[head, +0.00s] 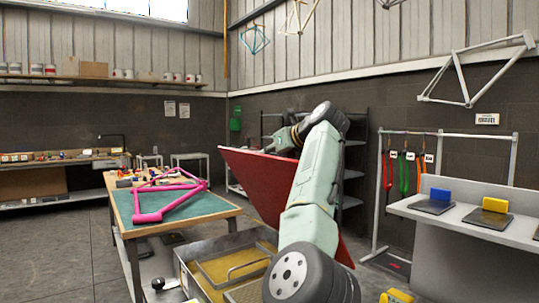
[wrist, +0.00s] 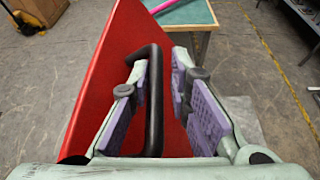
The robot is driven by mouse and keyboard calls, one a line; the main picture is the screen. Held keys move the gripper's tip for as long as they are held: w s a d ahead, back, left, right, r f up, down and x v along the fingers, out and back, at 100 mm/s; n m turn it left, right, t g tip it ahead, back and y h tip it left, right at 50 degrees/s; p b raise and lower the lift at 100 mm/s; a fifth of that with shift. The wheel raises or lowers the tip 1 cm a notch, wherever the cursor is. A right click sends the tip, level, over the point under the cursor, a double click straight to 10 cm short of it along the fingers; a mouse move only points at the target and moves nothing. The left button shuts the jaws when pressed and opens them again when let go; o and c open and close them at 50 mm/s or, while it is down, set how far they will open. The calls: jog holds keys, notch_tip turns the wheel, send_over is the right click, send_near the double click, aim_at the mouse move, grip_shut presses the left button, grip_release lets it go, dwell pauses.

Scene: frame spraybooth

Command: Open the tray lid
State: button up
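The red tray lid (head: 258,182) stands raised and steeply tilted above the open metal tray (head: 188,278) in the head view. In the wrist view the lid (wrist: 112,75) fills the left and middle, with a black bar handle (wrist: 155,105) on its face. My gripper (wrist: 161,62) has its two purple-padded fingers apart, one on each side of the handle bar. The left finger is close to the bar; a gap shows between the bar and the right finger. In the head view my gripper (head: 284,140) is at the lid's upper part, partly hidden by my arm.
A workbench (head: 190,223) with a pink bike frame (head: 170,198) stands left of the tray. A shelf rack (head: 354,160) is behind the lid. A grey counter (head: 465,222) with yellow and blue blocks is at right. Floor at the left is clear.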

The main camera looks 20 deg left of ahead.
jog(key=shift+o, duration=1.2)
jog(key=shift+d, duration=0.15)
jog(key=shift+d+r, duration=0.15)
jog(key=v, duration=1.1)
jog(key=shift+s, duration=0.3)
jog(key=shift+d, duration=0.1)
